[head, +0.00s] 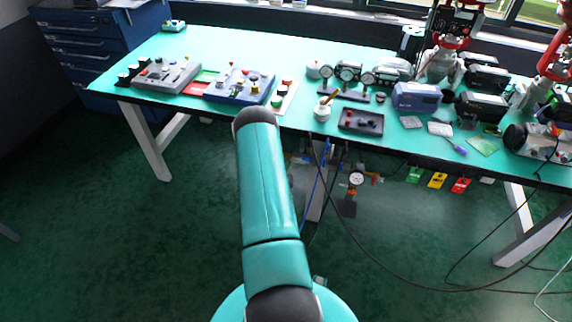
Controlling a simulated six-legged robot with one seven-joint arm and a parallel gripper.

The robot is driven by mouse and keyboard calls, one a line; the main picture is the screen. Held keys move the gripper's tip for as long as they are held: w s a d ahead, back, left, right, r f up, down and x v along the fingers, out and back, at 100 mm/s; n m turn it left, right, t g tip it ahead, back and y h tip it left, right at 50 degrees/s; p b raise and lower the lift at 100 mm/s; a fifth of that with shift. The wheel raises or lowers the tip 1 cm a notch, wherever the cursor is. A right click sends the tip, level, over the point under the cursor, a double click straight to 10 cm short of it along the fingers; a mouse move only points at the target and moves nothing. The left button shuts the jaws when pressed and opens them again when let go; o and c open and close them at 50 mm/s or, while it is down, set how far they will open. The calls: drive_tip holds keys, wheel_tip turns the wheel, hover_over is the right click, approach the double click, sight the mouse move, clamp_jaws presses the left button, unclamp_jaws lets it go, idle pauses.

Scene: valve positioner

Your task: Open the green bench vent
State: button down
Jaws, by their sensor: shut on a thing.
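The turquoise bench (215,42) stands ahead of me. I cannot pick out the green bench vent with certainty in this view. A small assembly with a round gauge (356,178) and a red handle (377,180) hangs below the bench's front edge, right of my arm. My teal arm rises through the middle of the picture and ends in a dark rounded joint at the bench's front edge. My gripper does not show; it is hidden beyond the arm.
Grey and blue control boxes (238,88) stand on the bench at left. Gauges, a dark tray (361,121) and several instruments fill the right. Coloured tags (437,180) hang from the front edge. Cables hang and run at right. The green floor (130,235) at left is clear.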

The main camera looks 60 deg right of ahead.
drive_tip(key=m, duration=0.5)
drive_tip(key=shift+f, duration=0.25)
idle(0.4)
drive_tip(key=c, duration=1.5)
unclamp_jaws()
drive_tip(key=a, duration=0.4)
drive_tip(key=s+a, duration=0.1)
drive_tip(key=a, duration=0.4)
drive_tip(key=s+a, duration=0.1)
drive_tip(key=a, duration=0.3)
drive_tip(key=shift+s+a, duration=0.15)
drive_tip(key=shift+a, duration=0.2)
